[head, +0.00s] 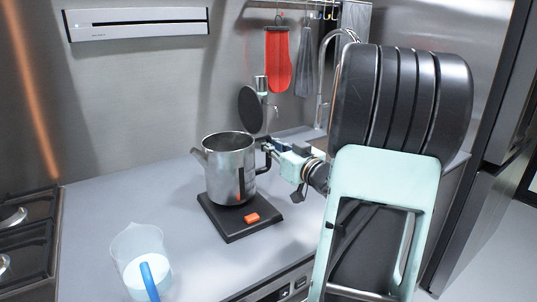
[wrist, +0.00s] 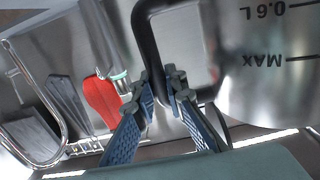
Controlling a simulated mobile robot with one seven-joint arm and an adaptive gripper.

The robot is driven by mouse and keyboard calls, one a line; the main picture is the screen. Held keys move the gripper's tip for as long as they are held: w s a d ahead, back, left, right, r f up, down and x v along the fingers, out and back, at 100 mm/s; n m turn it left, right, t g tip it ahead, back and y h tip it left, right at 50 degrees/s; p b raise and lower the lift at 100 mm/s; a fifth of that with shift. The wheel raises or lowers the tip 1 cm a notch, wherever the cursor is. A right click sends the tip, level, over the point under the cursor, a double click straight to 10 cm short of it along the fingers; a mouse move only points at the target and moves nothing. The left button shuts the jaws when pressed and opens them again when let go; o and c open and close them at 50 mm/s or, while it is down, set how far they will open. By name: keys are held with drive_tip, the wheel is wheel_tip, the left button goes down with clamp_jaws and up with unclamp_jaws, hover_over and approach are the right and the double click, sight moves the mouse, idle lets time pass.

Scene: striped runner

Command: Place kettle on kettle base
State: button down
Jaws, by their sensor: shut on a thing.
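The kettle (head: 229,170) is a shiny metal jug with a spout on the left and a black handle on the right. It is upright, and its bottom is over the black kettle base (head: 230,228). I cannot tell whether it touches the base or hangs just above. The base is a flat square plate with an orange switch at its front. My gripper (head: 273,153) comes in from the right and is shut on the handle. In the wrist view the blue fingers (wrist: 161,88) pinch the black handle (wrist: 143,45) beside the kettle wall (wrist: 250,75).
A clear measuring jug (head: 138,247) with a blue handle stands at the front left. A stove (head: 35,235) is at the left edge. A red mitt (head: 279,60) and grey cloth (head: 304,65) hang at the back, near the tap (head: 325,75).

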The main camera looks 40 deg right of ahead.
drive_tip(key=shift+f, duration=0.95)
drive_tip(key=shift+f+b, duration=0.2)
drive_tip(key=shift+b, duration=0.1)
drive_tip(key=c, duration=2)
unclamp_jaws()
drive_tip(key=shift+s, duration=0.1)
drive_tip(key=shift+o, duration=0.2)
drive_tip(key=shift+r, duration=0.1)
drive_tip(key=shift+s+d, duration=0.1)
drive_tip(key=shift+s, duration=0.15)
drive_tip(key=s+p, duration=0.1)
drive_tip(key=s, duration=1)
drive_tip(key=shift+s+a, duration=0.3)
drive_tip(key=shift+a, duration=0.05)
drive_tip(key=shift+w+a, duration=0.1)
